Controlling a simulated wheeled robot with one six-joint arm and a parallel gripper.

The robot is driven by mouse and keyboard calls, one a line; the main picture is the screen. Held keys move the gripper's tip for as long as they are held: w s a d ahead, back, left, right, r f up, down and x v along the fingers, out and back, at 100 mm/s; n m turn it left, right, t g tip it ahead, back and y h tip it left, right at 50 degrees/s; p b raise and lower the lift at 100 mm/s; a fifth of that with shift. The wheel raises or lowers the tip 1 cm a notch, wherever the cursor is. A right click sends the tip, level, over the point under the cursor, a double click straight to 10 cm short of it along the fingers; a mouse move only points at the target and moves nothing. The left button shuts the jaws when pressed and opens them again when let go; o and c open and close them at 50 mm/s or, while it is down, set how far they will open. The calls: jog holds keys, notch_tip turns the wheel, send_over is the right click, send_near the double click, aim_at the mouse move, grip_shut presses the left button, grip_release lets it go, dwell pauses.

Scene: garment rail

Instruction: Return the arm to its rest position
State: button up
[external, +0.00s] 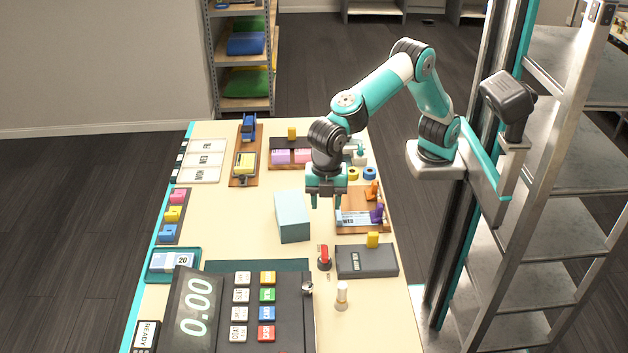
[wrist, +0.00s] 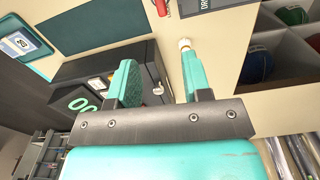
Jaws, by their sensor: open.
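My teal and white arm (external: 385,88) reaches from its mount on the column out over the table, bent at the elbow. My gripper (external: 326,200) points down above the table, close to the pale blue box (external: 292,217) on its left and the wooden tray (external: 358,222) on its right. In the wrist view my gripper (wrist: 158,82) has its two teal fingers apart, with nothing between them. I cannot tell its exact height above the table.
The table (external: 225,215) holds a cash register (external: 240,315) in front, a dark box (external: 366,261), a red-handled switch (external: 324,258) and a white-topped peg (external: 342,296). A metal shelf rack (external: 560,180) stands right of my column. Open floor lies behind the table.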

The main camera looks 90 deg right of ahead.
jog(key=s+d+r+m+y, duration=0.1)
jog(key=s+d+m+y, duration=0.2)
jog(key=s+d+m, duration=1)
jog(key=s+d+f+n+y+b, duration=0.1)
jog(key=s+d+f+n+b, duration=0.2)
jog(key=s+d+f+b, duration=0.4)
jog(key=shift+s+f+b, duration=0.4)
jog(key=shift+f+b, duration=0.85)
jog(key=shift+f, duration=0.45)
